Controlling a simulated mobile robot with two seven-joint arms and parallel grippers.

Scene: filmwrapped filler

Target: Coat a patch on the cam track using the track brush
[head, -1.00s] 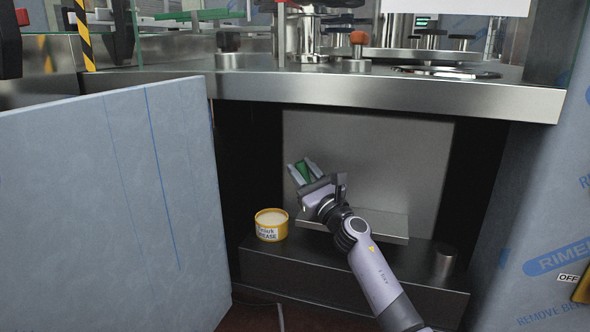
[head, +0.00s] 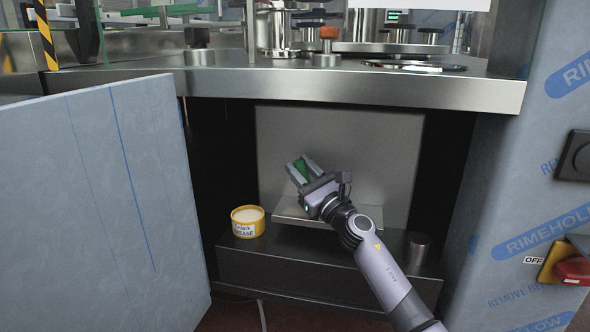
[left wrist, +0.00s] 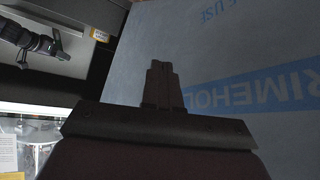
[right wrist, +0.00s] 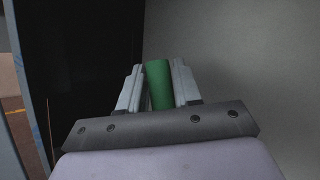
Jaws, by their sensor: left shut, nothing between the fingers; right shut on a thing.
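My right gripper (head: 300,170) is shut on a green cylindrical piece, which I take to be the track brush's handle (right wrist: 158,85). It is in front of the grey back panel of the open cabinet, above and right of the grease tin. The brush's bristles are hidden. The yellow grease tin (head: 247,228) stands open, with pale contents, on the left of the cabinet's dark ledge. My left gripper (left wrist: 162,85) is shut and empty, near a blue film-wrapped panel in the left wrist view. I cannot make out the cam track in any view.
A blue film-wrapped door (head: 95,210) stands open at left. A steel worktop edge (head: 350,88) overhangs the cabinet. A metal plate (head: 290,210) and a small steel cylinder (head: 420,247) are on or near the ledge. A red switch (head: 572,268) sits at far right.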

